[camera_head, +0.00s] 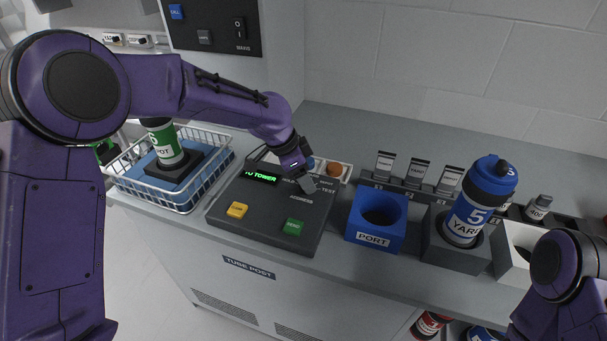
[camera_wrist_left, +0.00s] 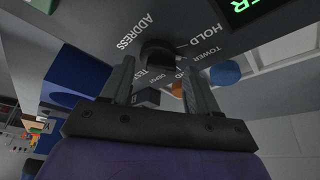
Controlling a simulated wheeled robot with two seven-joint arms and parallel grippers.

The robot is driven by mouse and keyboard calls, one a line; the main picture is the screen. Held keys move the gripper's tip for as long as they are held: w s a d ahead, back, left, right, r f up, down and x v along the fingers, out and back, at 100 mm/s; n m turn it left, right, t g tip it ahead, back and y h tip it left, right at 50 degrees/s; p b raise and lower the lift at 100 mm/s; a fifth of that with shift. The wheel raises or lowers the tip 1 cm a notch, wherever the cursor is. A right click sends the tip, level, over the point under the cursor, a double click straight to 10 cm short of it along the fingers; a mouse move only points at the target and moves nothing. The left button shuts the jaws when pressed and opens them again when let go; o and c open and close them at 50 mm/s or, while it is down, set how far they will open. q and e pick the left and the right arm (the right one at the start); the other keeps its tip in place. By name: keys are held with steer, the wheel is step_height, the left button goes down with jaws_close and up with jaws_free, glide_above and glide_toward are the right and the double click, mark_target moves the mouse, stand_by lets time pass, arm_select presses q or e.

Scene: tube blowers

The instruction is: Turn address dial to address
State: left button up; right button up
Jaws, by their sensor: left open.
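The dark control panel (camera_head: 262,218) lies on the counter with a green display (camera_head: 262,177) reading "TO TOWER". The left gripper (camera_head: 306,184) is over the panel's upper right part, by the "ADDRESS" print, and hides the dial in the head view. In the left wrist view the dark round dial (camera_wrist_left: 160,52) shows between the two open fingers of the left gripper (camera_wrist_left: 160,72). Contact between fingers and dial cannot be told. Labels "HOLD", "TOWER" and "TEST" surround it. The right gripper is not in view; only my right arm shows at lower right.
A yellow button (camera_head: 237,210) and green button (camera_head: 293,227) are on the panel. A white wire basket (camera_head: 185,205) with a green carrier (camera_head: 163,142) is left. A blue port block (camera_head: 375,239) and a blue carrier (camera_head: 472,208) in a dark holder (camera_head: 452,257) stand right.

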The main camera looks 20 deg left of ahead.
arm_select(q)
steer(key=shift+s+r, duration=0.1)
steer(key=c, duration=0.9)
steer(key=shift+r, duration=0.1)
